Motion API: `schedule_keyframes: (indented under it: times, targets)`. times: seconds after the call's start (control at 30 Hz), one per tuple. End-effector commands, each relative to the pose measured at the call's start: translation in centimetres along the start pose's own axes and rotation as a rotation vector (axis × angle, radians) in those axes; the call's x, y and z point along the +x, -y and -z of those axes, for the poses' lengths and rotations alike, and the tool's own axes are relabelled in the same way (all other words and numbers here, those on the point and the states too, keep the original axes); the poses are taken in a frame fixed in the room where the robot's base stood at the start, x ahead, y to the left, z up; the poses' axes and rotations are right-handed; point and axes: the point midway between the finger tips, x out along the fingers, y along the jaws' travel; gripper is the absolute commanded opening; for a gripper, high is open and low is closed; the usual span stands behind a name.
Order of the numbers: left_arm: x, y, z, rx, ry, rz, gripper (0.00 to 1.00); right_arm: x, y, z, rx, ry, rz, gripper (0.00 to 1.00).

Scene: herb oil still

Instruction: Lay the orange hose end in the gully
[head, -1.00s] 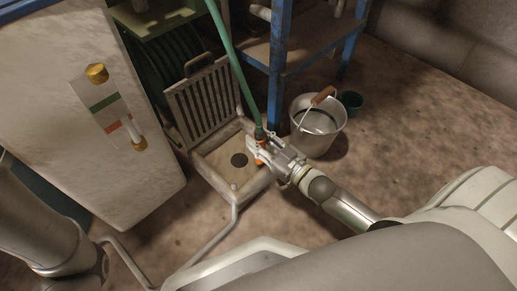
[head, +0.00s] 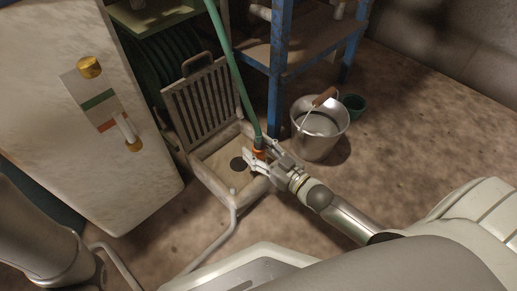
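The gully (head: 208,178) is a pale square basin in the middle of the head view, with a dark drain hole (head: 238,164) in its floor and its slatted grate (head: 203,103) standing up at the back. The green hose (head: 237,80) hangs down from the top to its orange end (head: 259,154), at the gully's right side. Whether the end touches the floor or wall I cannot tell. My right gripper (head: 262,152) is at the orange end, its fingers spread apart on either side of it. My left arm shows at the lower left; its gripper is out of view.
A metal bucket (head: 318,143) with a wooden handle stands right of the gully, with a small green pot (head: 353,104) behind it. A blue-legged bench (head: 275,95) stands behind. A pale panel (head: 95,160) fills the left. The floor at right is clear.

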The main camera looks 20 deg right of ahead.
Motion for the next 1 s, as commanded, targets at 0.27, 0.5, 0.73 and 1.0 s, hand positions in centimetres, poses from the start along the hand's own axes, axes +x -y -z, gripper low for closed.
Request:
schedule_keyframes:
  times: [0.27,0.5,0.73,1.0]
  targets:
    - [0.1,0.0,0.0,0.0,0.0,0.0,0.4,0.0,0.0,0.2,0.0,0.0,0.0,0.52]
    - [2.1,0.5,-0.8,0.001,0.001,0.0,0.4,-2.9,0.0,0.7,0.0,0.006,-0.001,0.52]
    - [4.5,0.9,-1.6,0.001,0.0,0.0,0.4,-7.7,0.0,0.7,0.001,0.006,-0.001,0.52]
    - [5.9,1.2,-2.1,0.001,0.0,0.0,0.4,-11.4,0.0,0.4,-0.001,0.003,-0.001,0.52]
